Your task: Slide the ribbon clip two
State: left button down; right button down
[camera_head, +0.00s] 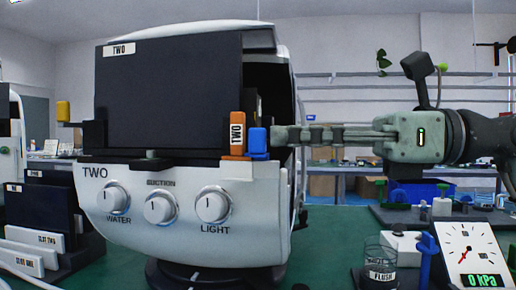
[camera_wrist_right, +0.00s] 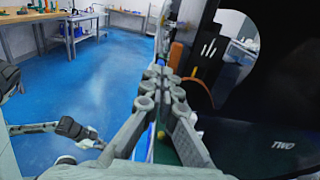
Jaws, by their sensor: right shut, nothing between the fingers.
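An orange block labelled TWO (camera_head: 237,134) stands upright at the front right of the white machine (camera_head: 150,200), just right of its dark panel (camera_head: 168,95). A blue clip-like piece (camera_head: 258,142) sits right beside the orange block. I cannot tell which of the two is the ribbon clip. My right gripper (camera_head: 275,138) reaches in from the right, shut and empty, with its tips at the blue piece's right side; contact is unclear. In the wrist view its closed fingers (camera_wrist_right: 165,80) point toward an orange part (camera_wrist_right: 175,56). My left gripper is not seen in the head view.
The machine's front has knobs for water (camera_head: 113,199), suction and light (camera_head: 213,205). A pressure gauge (camera_head: 470,254), a glass beaker (camera_head: 381,262) and a blue post (camera_head: 427,255) stand at lower right. Dark panels with labels (camera_head: 40,215) stand at left.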

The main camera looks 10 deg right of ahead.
jog(key=b+v, duration=0.2)
jog(key=v, duration=0.4)
jog(key=shift+d+b, duration=0.15)
jog(key=shift+b, duration=0.15)
dwell(0.4)
